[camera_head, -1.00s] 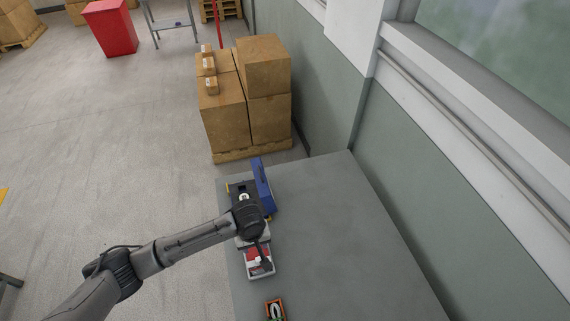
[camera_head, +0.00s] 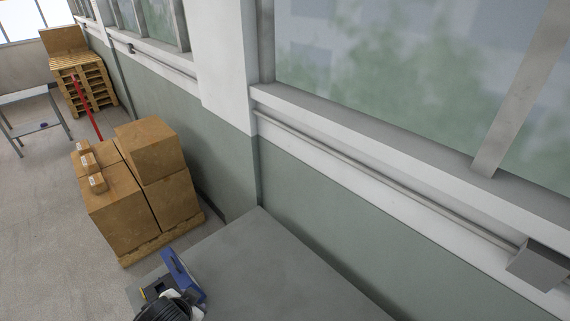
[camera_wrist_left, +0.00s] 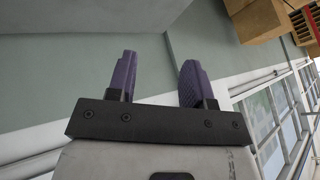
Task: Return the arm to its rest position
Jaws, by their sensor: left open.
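My left gripper (camera_wrist_left: 156,82) shows in the left wrist view with its two purple fingers apart and nothing between them. Behind the fingers are the green-grey lower wall and a white band. In the head view only a dark rounded part of my left arm shows at the bottom edge, over the near left part of the grey table (camera_head: 270,265); the gripper itself is out of that picture. My right gripper is in neither view.
A blue device (camera_head: 183,275) stands at the table's left corner, partly hidden by my arm. Stacked cardboard boxes (camera_head: 125,205) on a pallet stand beyond the table. A wall with windows (camera_head: 420,80) runs along the right. The table's visible right part is clear.

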